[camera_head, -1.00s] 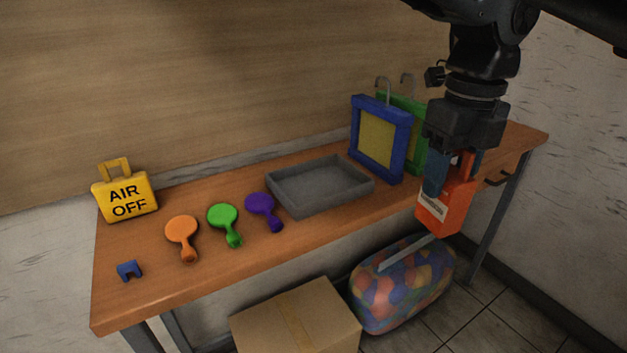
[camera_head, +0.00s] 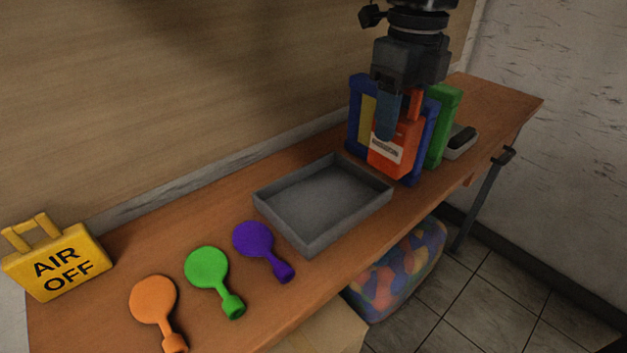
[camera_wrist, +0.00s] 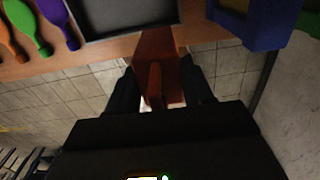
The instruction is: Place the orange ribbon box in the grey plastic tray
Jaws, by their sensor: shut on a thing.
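The orange ribbon box (camera_head: 396,160) has a white label and hangs upright in my gripper (camera_head: 398,122). My gripper is shut on it. The box is to the right of the grey plastic tray (camera_head: 322,243), in front of the blue frame, and apart from the tray. In the wrist view the orange box (camera_wrist: 156,70) sits between the two fingers, and the tray (camera_wrist: 125,25) shows at the top, beyond the box. The tray is empty and lies on the wooden table.
A blue frame (camera_head: 360,110) and a green frame (camera_head: 441,125) stand right of the tray. A yellow AIR OFF sign (camera_head: 58,262) stands farther left on the table (camera_head: 160,240).

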